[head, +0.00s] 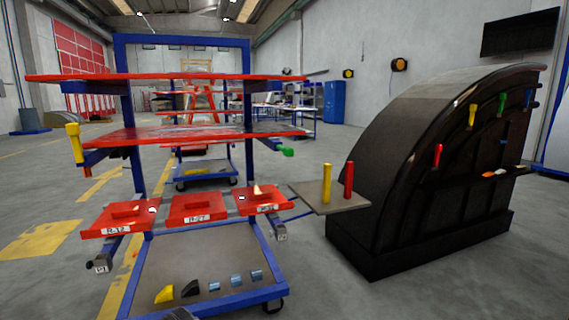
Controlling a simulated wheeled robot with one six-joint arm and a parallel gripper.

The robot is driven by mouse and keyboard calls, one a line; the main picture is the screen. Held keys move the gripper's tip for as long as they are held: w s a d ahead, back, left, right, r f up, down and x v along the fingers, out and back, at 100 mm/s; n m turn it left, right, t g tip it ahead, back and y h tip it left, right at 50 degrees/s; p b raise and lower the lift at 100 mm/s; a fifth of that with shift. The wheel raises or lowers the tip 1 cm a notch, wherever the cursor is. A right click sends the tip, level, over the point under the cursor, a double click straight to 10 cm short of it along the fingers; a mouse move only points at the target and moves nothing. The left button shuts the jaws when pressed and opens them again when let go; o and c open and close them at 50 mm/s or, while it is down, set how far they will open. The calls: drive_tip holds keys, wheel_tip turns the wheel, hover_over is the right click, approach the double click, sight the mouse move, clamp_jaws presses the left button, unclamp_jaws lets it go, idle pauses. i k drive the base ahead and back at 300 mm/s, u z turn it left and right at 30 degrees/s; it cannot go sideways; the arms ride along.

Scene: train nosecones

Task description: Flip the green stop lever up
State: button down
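A green lever (286,152) sits at the right side of the blue and red rack, at the end of the arm below the middle red shelf. It lies roughly level, tilted slightly down to the right. A yellow lever (74,143) stands upright at the rack's left side. Another green handle-like piece (502,104) is on the black curved nosecone at the right; it is small in view. My gripper is not in view, and nothing touches the green lever. A small dark shape shows at the bottom edge, too cut off to identify.
The rack (247,90) has red shelves and red trays (198,208) low in front. A small platform (335,205) with a yellow and a red peg juts out between rack and black nosecone (400,140). Open floor lies in front, between the rack's base and the nosecone.

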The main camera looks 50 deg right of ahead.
sight(287, 152)
drive_tip(key=i, duration=1.55)
